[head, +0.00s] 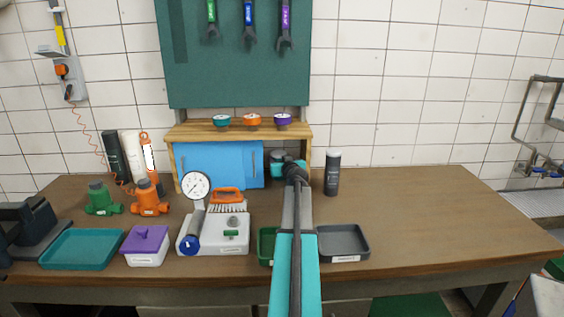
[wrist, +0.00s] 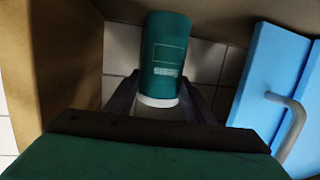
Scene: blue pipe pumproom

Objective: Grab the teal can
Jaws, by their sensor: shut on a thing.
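The teal can (wrist: 165,55), with a pale band at its near end, sits between the two dark fingers of my gripper (wrist: 162,102) in the wrist view. My gripper is shut on the can. In the head view my gripper (head: 284,168) reaches under the small wooden shelf, at its right side beside the blue cabinet. My own arm hides most of the can there. I cannot tell whether the can still touches the surface under it.
The wooden shelf (head: 218,132) carries several small coloured items. The blue cabinet (head: 225,166) is close by and shows in the wrist view (wrist: 265,75). A dark grey can (head: 332,174) stands right of the shelf. A grey tray (head: 362,242) lies in front. The table's right side is clear.

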